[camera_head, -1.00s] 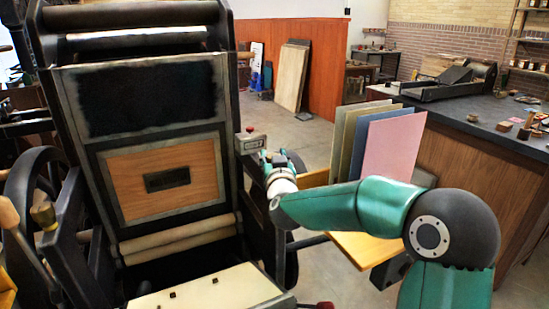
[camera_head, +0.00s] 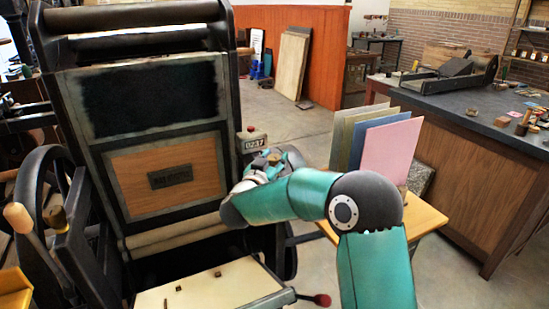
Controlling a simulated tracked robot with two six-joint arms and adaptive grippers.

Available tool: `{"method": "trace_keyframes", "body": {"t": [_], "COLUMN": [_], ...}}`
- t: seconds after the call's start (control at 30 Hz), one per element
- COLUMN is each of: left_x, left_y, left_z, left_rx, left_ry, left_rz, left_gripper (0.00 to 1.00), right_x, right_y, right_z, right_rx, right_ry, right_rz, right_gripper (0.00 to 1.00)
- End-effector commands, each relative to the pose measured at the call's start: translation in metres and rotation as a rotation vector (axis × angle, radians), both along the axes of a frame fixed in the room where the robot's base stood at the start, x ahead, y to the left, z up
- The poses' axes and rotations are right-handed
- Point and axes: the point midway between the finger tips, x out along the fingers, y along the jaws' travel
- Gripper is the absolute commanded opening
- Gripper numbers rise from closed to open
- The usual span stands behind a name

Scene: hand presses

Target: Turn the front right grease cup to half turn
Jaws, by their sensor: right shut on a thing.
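The hand press (camera_head: 165,180) fills the left half of the head view, with a dark inked panel above a wooden-framed form. My right gripper (camera_head: 266,158) is at the press's right side, beside the frame, and its fingers are small and partly hidden by its own wrist. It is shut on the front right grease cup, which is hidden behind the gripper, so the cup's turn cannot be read. A brass-coloured cup (camera_head: 55,216) shows on the press's left side, far from my gripper. My left gripper is not in view.
A grey box with a red button (camera_head: 251,139) stands just behind my right gripper. Upright coloured boards (camera_head: 391,150) stand on a small wooden table (camera_head: 428,219) to the right. A lever with a red knob (camera_head: 322,299) sticks out below. A dark-topped counter (camera_head: 470,117) is farther right.

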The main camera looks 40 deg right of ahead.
Motion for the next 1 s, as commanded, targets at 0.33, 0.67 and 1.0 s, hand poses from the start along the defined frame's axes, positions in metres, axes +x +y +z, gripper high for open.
{"method": "trace_keyframes", "body": {"t": [0.33,0.67,1.0], "left_x": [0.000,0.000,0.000], "left_y": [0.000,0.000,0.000], "left_z": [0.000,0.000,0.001], "left_rx": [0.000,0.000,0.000], "left_ry": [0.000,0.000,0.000], "left_rz": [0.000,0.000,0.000], "left_gripper": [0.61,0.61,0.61], "right_x": [0.000,0.000,-0.015], "right_y": [0.000,0.000,0.031], "right_z": [0.002,0.001,0.001], "right_rx": [-0.003,-0.001,-0.001], "right_ry": [-0.005,-0.003,-0.003], "right_rz": [0.002,0.002,0.005], "right_gripper": [0.59,0.67,0.67]}}
